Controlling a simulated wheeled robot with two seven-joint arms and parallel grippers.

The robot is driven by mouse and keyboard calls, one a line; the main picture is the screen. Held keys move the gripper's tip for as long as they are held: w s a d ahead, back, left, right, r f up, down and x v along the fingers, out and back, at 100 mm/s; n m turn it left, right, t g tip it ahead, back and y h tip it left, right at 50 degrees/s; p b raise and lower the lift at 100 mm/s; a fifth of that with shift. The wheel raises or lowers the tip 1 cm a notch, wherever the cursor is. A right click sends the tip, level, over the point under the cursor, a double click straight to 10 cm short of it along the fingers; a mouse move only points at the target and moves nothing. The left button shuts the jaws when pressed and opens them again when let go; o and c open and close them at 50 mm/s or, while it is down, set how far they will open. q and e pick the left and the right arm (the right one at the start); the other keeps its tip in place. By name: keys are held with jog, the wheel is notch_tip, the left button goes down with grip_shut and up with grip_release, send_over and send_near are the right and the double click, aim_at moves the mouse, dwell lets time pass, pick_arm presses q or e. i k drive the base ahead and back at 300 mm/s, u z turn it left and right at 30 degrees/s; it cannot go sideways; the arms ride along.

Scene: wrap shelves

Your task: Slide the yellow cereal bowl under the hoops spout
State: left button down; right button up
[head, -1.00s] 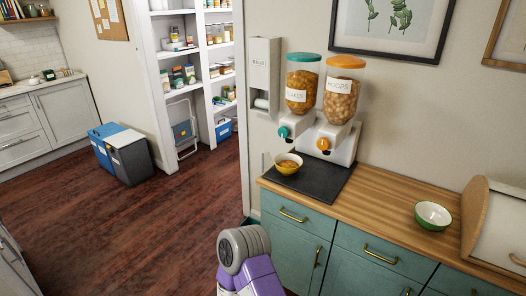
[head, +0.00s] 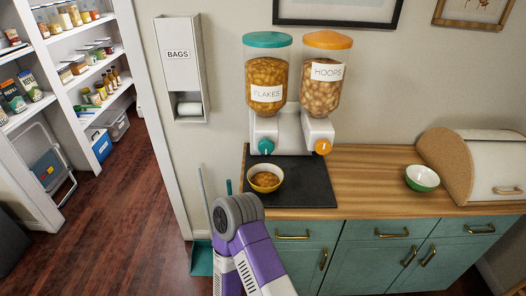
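The yellow cereal bowl (head: 279,186) sits upright on the dark mat (head: 308,190) and has brown-orange cereal in it. It stands below the teal knob (head: 265,146) of the flakes dispenser (head: 267,75), on the left. The hoops dispenser (head: 322,90) has an orange lid and an orange knob (head: 323,147), to the right of the bowl. The mat under the hoops spout looks bare. A purple and grey part of my arm rises from the bottom, in front of the counter's left end. Neither of my grippers is in view.
A green-and-white bowl (head: 422,179) stands on the wooden counter (head: 370,180), left of a bread box (head: 490,165). Counter between the mat and that bowl is clear. A bag holder (head: 180,65) hangs on the wall. A teal dustpan (head: 201,258) is beside the cabinet.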

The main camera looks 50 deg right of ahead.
aim_at(264, 178)
jog(key=z, duration=1.05)
jog(key=i, duration=0.9)
jog(key=z, duration=1.05)
